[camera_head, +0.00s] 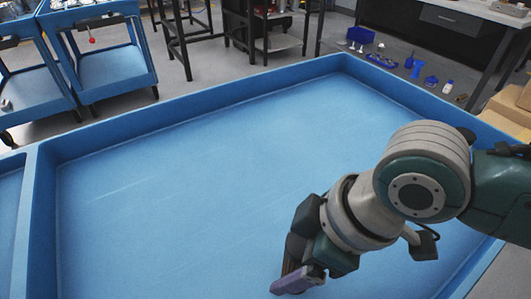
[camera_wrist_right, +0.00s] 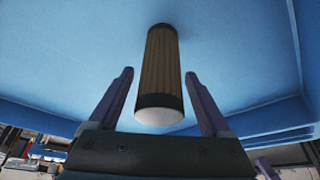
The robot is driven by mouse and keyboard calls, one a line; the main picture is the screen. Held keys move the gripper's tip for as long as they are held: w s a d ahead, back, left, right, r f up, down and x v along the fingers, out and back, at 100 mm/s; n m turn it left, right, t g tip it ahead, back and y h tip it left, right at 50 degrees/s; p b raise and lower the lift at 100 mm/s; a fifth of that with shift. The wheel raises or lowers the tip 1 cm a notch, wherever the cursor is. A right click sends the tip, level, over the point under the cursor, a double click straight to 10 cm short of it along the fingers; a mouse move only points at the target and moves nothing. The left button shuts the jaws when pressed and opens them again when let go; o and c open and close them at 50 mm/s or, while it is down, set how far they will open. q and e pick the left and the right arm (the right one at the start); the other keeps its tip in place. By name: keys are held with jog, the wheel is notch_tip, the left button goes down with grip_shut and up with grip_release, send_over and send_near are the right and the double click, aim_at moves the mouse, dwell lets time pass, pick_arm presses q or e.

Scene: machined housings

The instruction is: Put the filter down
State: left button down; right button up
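The filter (camera_wrist_right: 163,65) is a cylinder with a brown pleated side, dark end bands and a pale near end face. It shows in the right wrist view, with its far end against the blue surface. My right gripper (camera_wrist_right: 159,73) has one finger on each side of it, with a narrow gap on both sides, so it looks open. In the head view my right gripper (camera_head: 299,281) is low over the blue tray near the bottom edge. The filter is not visible there. My left gripper is in neither view.
The large blue tray (camera_head: 200,115) has raised walls and a bare, clear floor. Blue carts (camera_head: 115,70) stand at the back left. Cardboard boxes (camera_head: 510,108) are at the right edge. Small blue items and bottles lie on the floor beyond.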

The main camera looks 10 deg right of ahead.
jog(key=shift+r, duration=0.1)
jog(key=shift+r, duration=0.35)
jog(key=s+r+m+t+p, duration=0.1)
jog(key=s+r+m+p, duration=0.3)
jog(key=r, duration=0.7)
jog(key=s+d+m+h, duration=0.3)
jog(key=s+d+m, duration=0.2)
jog(key=s+d, duration=0.3)
jog(key=shift+s+d+m+h, duration=0.15)
jog(key=shift+d+m+h, duration=0.2)
jog(key=shift+d, duration=0.75)
jog(key=shift+f, duration=0.1)
